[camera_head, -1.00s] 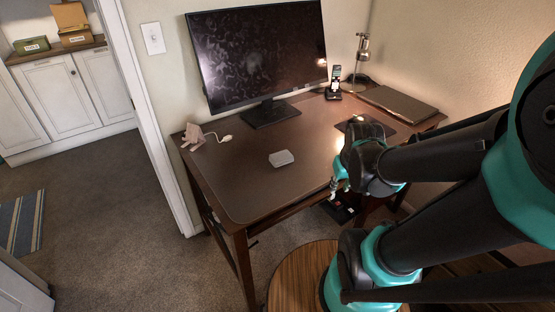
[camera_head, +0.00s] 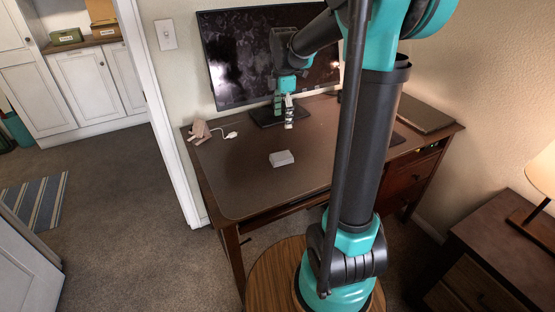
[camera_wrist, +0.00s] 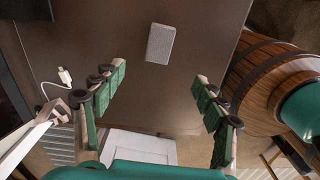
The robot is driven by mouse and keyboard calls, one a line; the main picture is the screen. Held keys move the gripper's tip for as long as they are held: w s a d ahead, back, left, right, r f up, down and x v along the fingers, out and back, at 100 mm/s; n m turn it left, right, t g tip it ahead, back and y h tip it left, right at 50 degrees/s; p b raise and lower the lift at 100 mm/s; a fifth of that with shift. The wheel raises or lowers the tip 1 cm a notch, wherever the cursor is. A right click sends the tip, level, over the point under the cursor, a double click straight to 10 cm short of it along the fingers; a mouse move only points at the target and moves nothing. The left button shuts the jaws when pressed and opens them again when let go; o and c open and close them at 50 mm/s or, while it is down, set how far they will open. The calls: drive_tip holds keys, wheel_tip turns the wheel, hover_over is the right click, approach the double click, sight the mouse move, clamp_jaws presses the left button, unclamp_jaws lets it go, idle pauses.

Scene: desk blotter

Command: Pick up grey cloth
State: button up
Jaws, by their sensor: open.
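The grey cloth (camera_head: 281,158) is a small, flat, folded-looking block lying on the brown desk blotter (camera_head: 250,185), near the middle of the desk. It also shows in the wrist view (camera_wrist: 160,44), at top centre, beyond my fingertips. My gripper (camera_head: 289,118) hangs over the back of the desk in front of the monitor, above and apart from the cloth. In the wrist view my gripper (camera_wrist: 162,78) has its green-padded fingers wide apart with nothing between them.
A monitor (camera_head: 235,75) stands at the back of the desk. A pinkish object (camera_head: 200,131) with a white cable lies at the back left. A closed laptop (camera_head: 424,114) is at the right. The blotter around the cloth is clear.

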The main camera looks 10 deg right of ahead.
hover_over(281, 156)
drive_tip(key=f, duration=1.1)
drive_tip(key=shift+w+d, duration=0.1)
drive_tip(key=shift+d, duration=0.2)
drive_tip(key=shift+a+f, duration=0.15)
drive_tip(key=shift+f, duration=2.45)
drive_tip(key=c, duration=1.1)
drive_tip(key=shift+o, duration=0.2)
wheel_tip(281, 156, up, 20)
